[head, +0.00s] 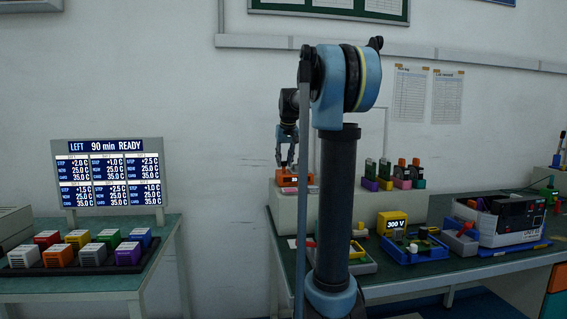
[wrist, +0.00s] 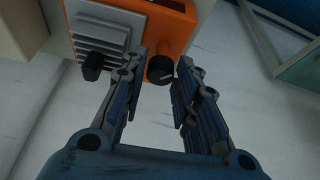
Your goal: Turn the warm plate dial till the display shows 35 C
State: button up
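The orange unit (head: 293,179), apparently the warm plate, sits on a light box at the left of the right bench. In the wrist view its orange face (wrist: 172,35) carries a round black dial (wrist: 159,70). A grey finned block with a second black knob (wrist: 92,66) is beside it. My gripper (wrist: 163,64) is open, with one finger on each side of the dial; I cannot tell whether they touch it. In the head view my gripper (head: 287,160) is just above the orange unit. The unit's own display is not readable in either view.
A board (head: 108,180) on the left table reads "LEFT 90 min READY" with rows of temperatures. A dark tray (head: 70,268) there holds several coloured blocks.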

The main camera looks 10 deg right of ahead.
dwell(0.3)
jog(key=v, duration=1.2)
jog(key=shift+w, duration=0.1)
